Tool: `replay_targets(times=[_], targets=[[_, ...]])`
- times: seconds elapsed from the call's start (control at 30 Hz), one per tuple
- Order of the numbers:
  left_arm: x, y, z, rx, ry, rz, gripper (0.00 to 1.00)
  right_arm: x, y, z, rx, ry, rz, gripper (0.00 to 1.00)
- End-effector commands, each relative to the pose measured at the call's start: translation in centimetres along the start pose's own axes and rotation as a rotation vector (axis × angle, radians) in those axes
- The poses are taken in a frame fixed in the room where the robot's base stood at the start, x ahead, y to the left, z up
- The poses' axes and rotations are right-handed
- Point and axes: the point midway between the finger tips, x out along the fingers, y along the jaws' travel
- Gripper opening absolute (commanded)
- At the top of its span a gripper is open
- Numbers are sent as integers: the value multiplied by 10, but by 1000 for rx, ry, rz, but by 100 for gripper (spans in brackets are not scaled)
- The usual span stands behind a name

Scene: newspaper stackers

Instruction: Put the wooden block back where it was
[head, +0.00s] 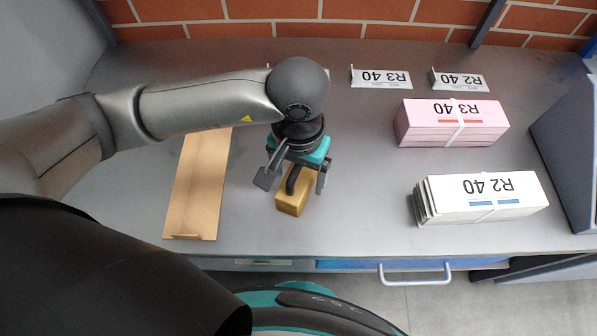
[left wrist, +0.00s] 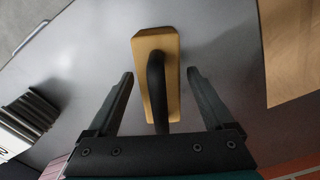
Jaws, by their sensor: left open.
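The wooden block (head: 291,203) is a yellowish block with a dark handle on top, on the grey table in the middle of the head view. It also shows in the left wrist view (left wrist: 172,45), with its dark handle (left wrist: 156,88) running toward the gripper. My left gripper (head: 293,186) is right over the block. In the left wrist view its fingers (left wrist: 160,75) are open on either side of the handle, with gaps on both sides. My right gripper is not in view.
A flat tan board (head: 197,190) lies left of the block. A pink bundle (head: 452,122) and a white bundle (head: 482,199) stand at the right. Two label holders (head: 381,77) (head: 459,80) stand at the back. Table between block and bundles is clear.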

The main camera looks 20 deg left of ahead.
Motion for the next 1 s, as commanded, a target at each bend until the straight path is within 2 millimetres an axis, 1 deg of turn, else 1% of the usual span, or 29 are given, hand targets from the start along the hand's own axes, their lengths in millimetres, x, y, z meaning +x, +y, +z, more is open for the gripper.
replay_targets(times=[0.2,0.27,0.5,0.6,0.7,0.83,1.0], targets=[[-6,0,0,-1,0,0,86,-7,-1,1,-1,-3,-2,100],[-16,0,-2,0,5,0,86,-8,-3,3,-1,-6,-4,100],[-70,0,-2,0,7,0,86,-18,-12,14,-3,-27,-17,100],[-90,0,-1,0,6,0,86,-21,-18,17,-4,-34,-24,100],[-106,0,-1,0,5,0,86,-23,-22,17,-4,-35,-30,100],[-119,0,-1,0,3,0,86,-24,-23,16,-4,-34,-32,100],[-123,0,0,-1,0,0,86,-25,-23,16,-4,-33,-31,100]])
